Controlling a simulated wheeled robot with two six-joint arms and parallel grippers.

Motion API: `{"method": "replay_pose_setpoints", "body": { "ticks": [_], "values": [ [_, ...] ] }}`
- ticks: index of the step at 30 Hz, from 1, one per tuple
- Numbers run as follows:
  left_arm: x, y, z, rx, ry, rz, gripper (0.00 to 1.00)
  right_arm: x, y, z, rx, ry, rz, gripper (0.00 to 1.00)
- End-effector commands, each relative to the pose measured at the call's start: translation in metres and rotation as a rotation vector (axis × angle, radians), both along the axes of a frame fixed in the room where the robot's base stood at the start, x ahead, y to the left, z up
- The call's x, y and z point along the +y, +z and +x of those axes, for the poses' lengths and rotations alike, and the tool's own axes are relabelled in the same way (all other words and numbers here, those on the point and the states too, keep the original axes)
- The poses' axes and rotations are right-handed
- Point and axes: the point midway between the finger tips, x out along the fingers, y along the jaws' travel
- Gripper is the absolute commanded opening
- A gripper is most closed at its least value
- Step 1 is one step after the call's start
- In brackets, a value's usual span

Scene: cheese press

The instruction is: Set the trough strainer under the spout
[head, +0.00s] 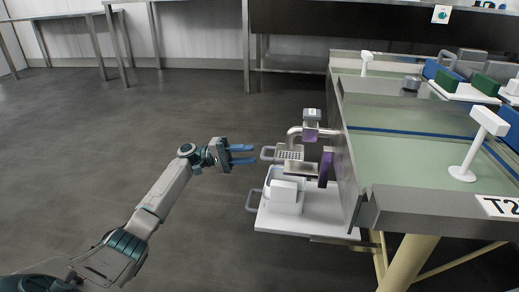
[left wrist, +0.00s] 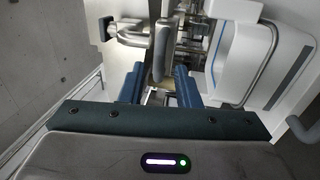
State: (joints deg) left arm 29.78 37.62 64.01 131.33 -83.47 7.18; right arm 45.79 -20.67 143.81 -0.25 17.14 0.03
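The trough strainer (head: 290,153) is a small perforated metal tray with a loop handle (head: 267,153) facing left. In the head view it sits just below the curved steel spout (head: 296,132) at the end of the trough. My left gripper (head: 251,154) is open, its blue fingers pointing right at the handle, with a small gap showing between. In the left wrist view, the two blue fingers (left wrist: 160,86) stand apart with a grey rounded bar (left wrist: 162,52) between or just beyond them; I cannot tell if they touch it. My right gripper is not in view.
A white container (head: 284,193) stands on a white shelf (head: 320,219) below the strainer. A purple block (head: 325,168) is right of the strainer. The green-bedded trough table (head: 405,165) fills the right. The grey floor (head: 130,130) at left is clear.

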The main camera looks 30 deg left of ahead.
Motion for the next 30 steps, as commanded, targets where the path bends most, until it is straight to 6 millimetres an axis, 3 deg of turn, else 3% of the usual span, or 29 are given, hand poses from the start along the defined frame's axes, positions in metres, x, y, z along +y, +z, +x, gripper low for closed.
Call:
{"method": "replay_pose_setpoints", "body": {
  "ticks": [3, 9, 30],
  "values": [
    [0.022, 0.0, -0.007, 0.003, 0.004, 0.0, 0.3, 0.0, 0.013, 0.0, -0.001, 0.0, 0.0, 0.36],
    [0.043, -0.007, -0.016, 0.001, 0.002, 0.001, 0.3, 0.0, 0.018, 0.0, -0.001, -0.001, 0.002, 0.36],
    [0.047, -0.009, -0.017, 0.0, 0.001, 0.0, 0.3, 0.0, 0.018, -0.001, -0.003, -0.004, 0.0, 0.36]
  ]
}}
